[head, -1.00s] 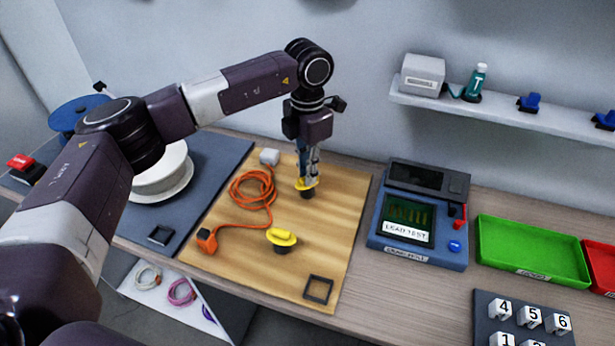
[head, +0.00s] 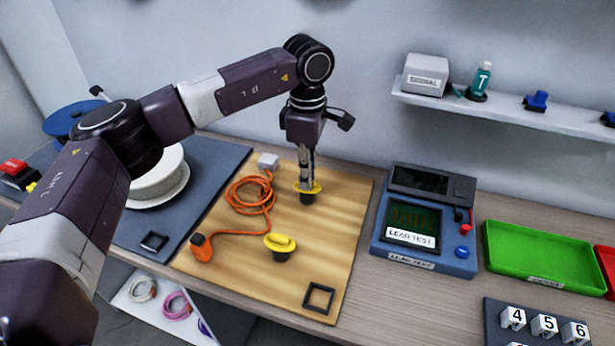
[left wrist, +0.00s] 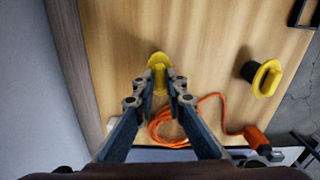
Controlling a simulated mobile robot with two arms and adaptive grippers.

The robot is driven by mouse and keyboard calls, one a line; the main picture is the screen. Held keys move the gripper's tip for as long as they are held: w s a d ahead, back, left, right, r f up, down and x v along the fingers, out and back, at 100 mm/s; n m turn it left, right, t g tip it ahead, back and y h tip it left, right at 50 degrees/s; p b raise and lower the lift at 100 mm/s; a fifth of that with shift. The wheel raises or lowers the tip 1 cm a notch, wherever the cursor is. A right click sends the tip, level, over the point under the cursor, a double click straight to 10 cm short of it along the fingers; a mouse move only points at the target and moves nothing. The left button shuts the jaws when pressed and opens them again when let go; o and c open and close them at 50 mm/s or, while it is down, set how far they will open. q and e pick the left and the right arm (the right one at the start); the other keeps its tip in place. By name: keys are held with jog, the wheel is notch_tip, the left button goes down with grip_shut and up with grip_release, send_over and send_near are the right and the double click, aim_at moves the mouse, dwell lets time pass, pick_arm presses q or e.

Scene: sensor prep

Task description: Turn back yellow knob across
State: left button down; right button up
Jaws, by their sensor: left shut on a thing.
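Two yellow knobs on dark round bases stand on the wooden board (head: 335,245). My left gripper (head: 306,183) points down over the far yellow knob (head: 315,188) and is shut on its raised grip bar. In the left wrist view, the gripper's fingertips (left wrist: 160,88) sit on both sides of that knob's bar (left wrist: 158,62). The near yellow knob (head: 279,242) stands free toward the front of the board; it also shows in the left wrist view (left wrist: 268,78). My right gripper is in neither view.
An orange cable (head: 240,228) lies coiled left of the knobs. A black square frame (head: 319,298) is at the board's front right corner. A blue lead tester (head: 425,220) and a green tray (head: 540,258) stand to the right. A shelf (head: 500,108) hangs at the back.

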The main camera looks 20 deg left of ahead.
pick_arm(q)
jog(key=shift+w+r+m, duration=0.1)
jog(key=shift+r+m, duration=0.05)
jog(key=shift+m, duration=0.45)
jog(key=c, duration=2)
grip_release()
jog(key=shift+o, duration=0.2)
notch_tip(320, 180, up, 12)
